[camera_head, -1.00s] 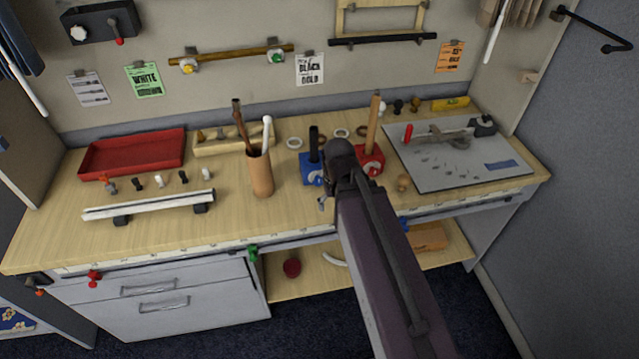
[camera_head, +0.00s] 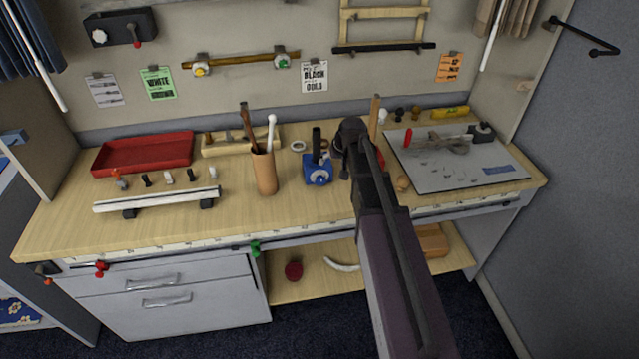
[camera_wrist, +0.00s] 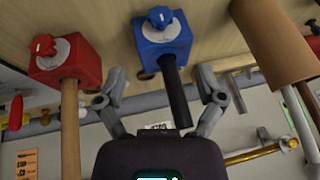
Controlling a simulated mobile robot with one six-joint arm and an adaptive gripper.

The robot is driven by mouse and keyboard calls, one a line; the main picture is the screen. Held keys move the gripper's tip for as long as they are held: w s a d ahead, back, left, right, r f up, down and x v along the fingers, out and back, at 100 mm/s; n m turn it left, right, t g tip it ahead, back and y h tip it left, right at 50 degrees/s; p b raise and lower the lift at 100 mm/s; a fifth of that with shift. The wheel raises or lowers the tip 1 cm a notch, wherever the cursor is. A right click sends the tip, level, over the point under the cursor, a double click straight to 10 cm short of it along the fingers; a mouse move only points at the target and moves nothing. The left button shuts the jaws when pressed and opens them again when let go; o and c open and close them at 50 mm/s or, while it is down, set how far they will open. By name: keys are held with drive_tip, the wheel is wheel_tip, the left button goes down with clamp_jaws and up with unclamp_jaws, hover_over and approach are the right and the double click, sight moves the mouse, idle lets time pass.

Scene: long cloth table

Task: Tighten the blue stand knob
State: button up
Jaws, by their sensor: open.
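The blue stand (camera_head: 316,162) is a small block on the table, with a dark upright post. Its blue knob (camera_head: 321,179) sits on a pale round dial on the front face. In the wrist view the picture is turned over; the blue stand (camera_wrist: 163,48) and its knob (camera_wrist: 160,17) show at the top centre. My gripper (camera_wrist: 162,73) is open and empty there, its fingers spread to either side of the dark post, apart from the knob. In the head view my arm hides the fingers.
A red stand (camera_wrist: 67,64) with a wooden post is beside the blue one, mostly behind my arm in the head view. A wooden cup (camera_head: 264,173) holding sticks stands left of the blue stand. A grey board (camera_head: 455,168) lies at right.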

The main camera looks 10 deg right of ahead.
sight(322, 179)
drive_tip(key=shift+f, duration=0.2)
drive_tip(key=b+x, duration=1.2)
drive_tip(key=x, duration=0.1)
drive_tip(key=shift+w+a+f, duration=0.1)
drive_tip(key=shift+w+f, duration=0.05)
drive_tip(key=shift+f, duration=0.05)
idle(0.5)
idle(0.4)
drive_tip(key=c, duration=1.1)
drive_tip(key=shift+a, duration=0.1)
drive_tip(key=shift+c, duration=0.2)
